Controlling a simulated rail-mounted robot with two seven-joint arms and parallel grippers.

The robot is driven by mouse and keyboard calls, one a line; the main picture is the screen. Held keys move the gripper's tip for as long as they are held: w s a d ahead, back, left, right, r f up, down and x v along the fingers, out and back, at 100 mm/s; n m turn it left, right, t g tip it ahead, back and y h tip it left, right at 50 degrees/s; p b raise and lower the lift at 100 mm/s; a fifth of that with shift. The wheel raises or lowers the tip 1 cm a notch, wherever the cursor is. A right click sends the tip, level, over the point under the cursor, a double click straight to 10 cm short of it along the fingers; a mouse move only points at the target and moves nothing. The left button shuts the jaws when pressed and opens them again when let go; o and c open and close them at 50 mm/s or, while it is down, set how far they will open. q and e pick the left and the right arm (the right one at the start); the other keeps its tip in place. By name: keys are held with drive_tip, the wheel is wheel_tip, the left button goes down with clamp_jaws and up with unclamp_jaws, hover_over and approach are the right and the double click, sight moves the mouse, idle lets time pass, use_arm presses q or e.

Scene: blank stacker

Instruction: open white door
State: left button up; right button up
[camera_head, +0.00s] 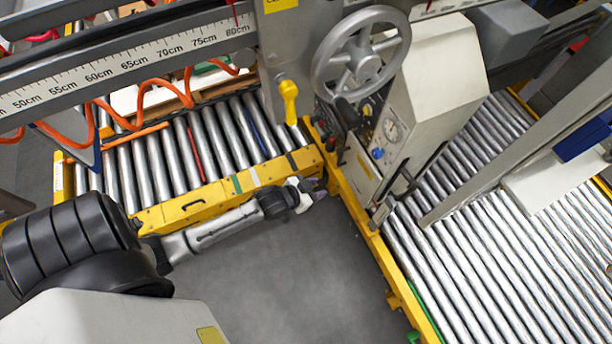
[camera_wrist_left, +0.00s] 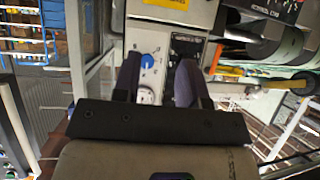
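A cream-white machine housing (camera_head: 430,90) stands beyond my left gripper, with a pressure gauge and a blue knob (camera_head: 378,153) on its near side. I cannot tell which panel is the white door. In the left wrist view, a white panel with a blue knob (camera_wrist_left: 147,61) shows between and beyond the fingers. A dark recessed panel is beside it. My left gripper (camera_head: 318,190) is near the yellow frame corner, apart from the housing. In the wrist view, the left gripper (camera_wrist_left: 158,80) has its fingers spread with nothing between them. My right gripper is not seen.
A grey handwheel (camera_head: 362,58) and a yellow lever (camera_head: 289,100) are above the gripper. Yellow conveyor rails (camera_head: 380,255) border roller beds (camera_head: 490,265) on the right and behind. The grey floor (camera_head: 280,275) between them is clear. A ruled beam (camera_head: 120,62) crosses the upper left.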

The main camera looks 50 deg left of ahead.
use_arm(q)
drive_tip(key=s+d+r+g+p, duration=0.1)
drive_tip(key=s+d+r+p, duration=0.1)
drive_tip(key=r+p, duration=0.3)
drive_tip(key=s+d+r+g+p, duration=0.1)
drive_tip(key=s+r+p, duration=0.3)
drive_tip(key=r, duration=0.4)
drive_tip(key=shift+s+d+g+p, duration=0.25)
drive_tip(key=shift+d+g+p, duration=0.15)
drive_tip(key=shift+g+p, duration=0.35)
drive_tip(key=s+d+r+g, duration=0.2)
drive_tip(key=s+r, duration=0.1)
drive_tip(key=s, duration=0.4)
drive_tip(key=s+d+r+g, duration=0.1)
drive_tip(key=s+r+g, duration=0.2)
drive_tip(key=s, duration=0.4)
wheel_tip(320, 180, up, 17)
drive_tip(key=p, duration=1.8)
drive_tip(key=shift+w+r+m+y, duration=0.15)
drive_tip(key=shift+w+m+y, duration=0.15)
drive_tip(key=shift+w+y, duration=0.15)
